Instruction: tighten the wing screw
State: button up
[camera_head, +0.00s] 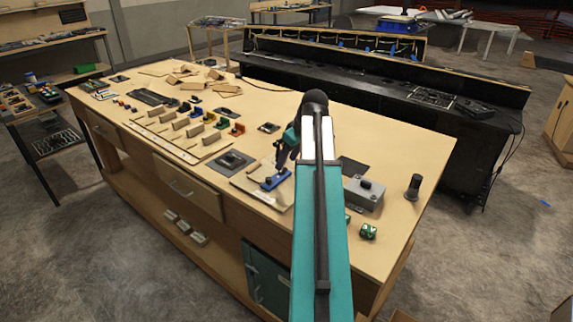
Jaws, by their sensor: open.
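My gripper (281,160) points down over the wooden workbench (400,140), just above a small blue piece (275,181). The blue piece sits on a light flat board (248,188). The gripper is open, but its fingers are small and dark here. I cannot tell whether they touch the blue piece or stand around it. No wing screw can be made out clearly; it may be at the blue piece, partly hidden by the gripper.
A dark square plate (232,160) lies left of the gripper. Several coloured parts fill the bench's left half.

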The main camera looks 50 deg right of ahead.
jog(key=b+v, duration=0.2)
jog(key=v, duration=0.8)
jog(key=shift+r, duration=0.2)
dwell(0.4)
